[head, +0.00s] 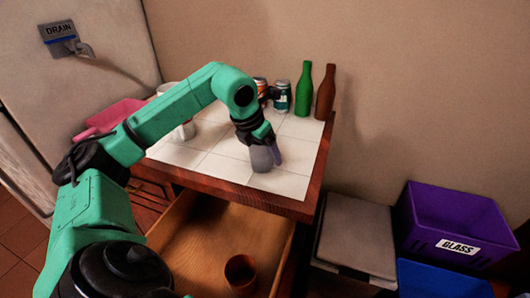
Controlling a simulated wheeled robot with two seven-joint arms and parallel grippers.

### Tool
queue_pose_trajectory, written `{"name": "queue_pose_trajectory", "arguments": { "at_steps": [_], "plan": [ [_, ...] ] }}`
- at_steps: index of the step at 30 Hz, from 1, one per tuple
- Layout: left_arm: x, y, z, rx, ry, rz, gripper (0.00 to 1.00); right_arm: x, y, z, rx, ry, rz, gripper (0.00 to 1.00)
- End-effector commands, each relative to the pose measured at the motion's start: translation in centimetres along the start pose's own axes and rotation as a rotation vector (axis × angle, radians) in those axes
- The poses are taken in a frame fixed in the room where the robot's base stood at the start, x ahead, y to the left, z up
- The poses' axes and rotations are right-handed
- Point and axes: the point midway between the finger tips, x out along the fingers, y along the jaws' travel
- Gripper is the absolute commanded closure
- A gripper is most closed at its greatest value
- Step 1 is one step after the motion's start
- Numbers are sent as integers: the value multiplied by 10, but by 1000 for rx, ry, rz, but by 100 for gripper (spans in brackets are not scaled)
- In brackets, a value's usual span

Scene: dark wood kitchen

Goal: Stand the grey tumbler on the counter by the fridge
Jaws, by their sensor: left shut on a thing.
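My left gripper (262,141) reaches down over the white tiled counter (215,165) and is shut on the grey tumbler (261,159). The tumbler looks upright near the front right part of the counter, its upper part hidden by the gripper. Its base is at or just above the tiles; I cannot tell if it touches. The fridge (95,25) stands at the left of the counter. My right gripper is not in view.
A green bottle (303,90), a brown bottle (325,92) and cans (282,97) stand at the back right. A white container (183,130) and pink tray (115,115) are at left. Below, an open drawer (210,235) holds a brown cup (240,272). A purple GLASS bin (450,220) stands right.

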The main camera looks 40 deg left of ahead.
Motion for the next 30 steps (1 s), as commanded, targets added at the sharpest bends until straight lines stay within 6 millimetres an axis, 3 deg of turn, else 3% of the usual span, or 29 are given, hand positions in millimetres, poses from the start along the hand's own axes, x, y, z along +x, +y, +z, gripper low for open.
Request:
{"name": "queue_pose_trajectory", "arguments": {
  "at_steps": [3, 4, 5, 15, 17, 24, 30],
  "plan": [
    [3, 0, -1, 0, 0, 0, 70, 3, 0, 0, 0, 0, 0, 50],
    [3, 0, -1, 0, 0, 0, 11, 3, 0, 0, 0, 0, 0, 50],
    [2, 0, -1, 0, 0, 0, 0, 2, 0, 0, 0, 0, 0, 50],
    [-8, 0, 1, 0, -1, 1, 0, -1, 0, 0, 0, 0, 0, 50],
    [-19, 1, 1, -1, -3, 2, 0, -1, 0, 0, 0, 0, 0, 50],
    [-87, 0, 3, -1, -5, 1, 0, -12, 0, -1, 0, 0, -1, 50],
    [-119, 0, 1, 0, -1, 1, 0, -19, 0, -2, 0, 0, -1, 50]
  ]
}}
